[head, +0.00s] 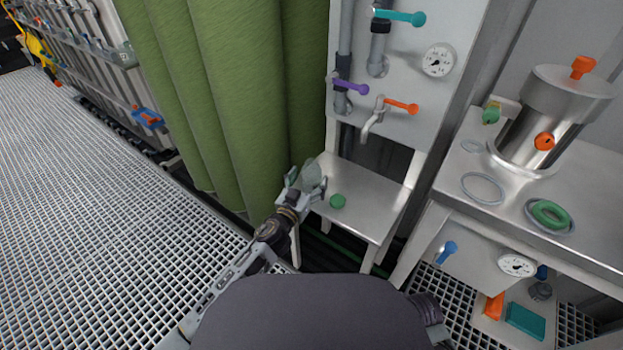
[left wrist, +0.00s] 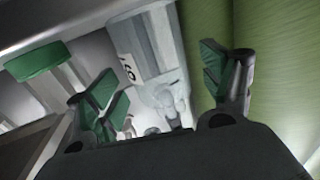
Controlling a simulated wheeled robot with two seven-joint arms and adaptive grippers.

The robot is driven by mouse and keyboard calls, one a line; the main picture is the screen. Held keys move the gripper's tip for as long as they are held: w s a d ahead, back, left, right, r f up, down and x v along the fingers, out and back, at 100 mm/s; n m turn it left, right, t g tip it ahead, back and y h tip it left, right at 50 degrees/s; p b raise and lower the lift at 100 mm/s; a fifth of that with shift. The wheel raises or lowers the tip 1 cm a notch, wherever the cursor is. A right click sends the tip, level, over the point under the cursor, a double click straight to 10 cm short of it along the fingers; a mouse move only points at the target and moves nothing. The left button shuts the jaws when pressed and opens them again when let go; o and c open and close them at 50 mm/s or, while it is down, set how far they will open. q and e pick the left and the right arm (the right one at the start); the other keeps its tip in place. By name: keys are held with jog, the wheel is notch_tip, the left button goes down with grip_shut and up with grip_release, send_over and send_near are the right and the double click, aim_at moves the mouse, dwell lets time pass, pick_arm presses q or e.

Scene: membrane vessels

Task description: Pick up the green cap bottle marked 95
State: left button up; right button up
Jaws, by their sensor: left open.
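A green round cap (head: 337,201) shows on the small steel table in the head view. In the left wrist view a green cap (left wrist: 40,62) at upper left sits on a pale body, outside the fingers. A pale grey body with a white label (left wrist: 127,69) shows beyond and between the fingers; its digits are tilted and I cannot read them surely. My left gripper (head: 306,179), also in the left wrist view (left wrist: 163,75), is open, near the table's left edge, left of the cap. I cannot tell whether it touches anything. My right gripper is out of sight.
The small steel table (head: 372,208) stands below a panel with coloured valves and a tap (head: 374,118). A green curtain (head: 230,90) hangs close on the left. A steel bench (head: 590,215) with a metal vessel (head: 555,110) stands right. Grating floor (head: 90,190) is open at left.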

pick_arm(q)
jog(key=shift+x, duration=0.85)
jog(key=shift+w, duration=0.1)
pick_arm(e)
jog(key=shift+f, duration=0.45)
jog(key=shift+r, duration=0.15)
pick_arm(q)
jog(key=c, duration=1.1)
jog(key=shift+c, duration=0.2)
jog(key=shift+r, duration=0.1)
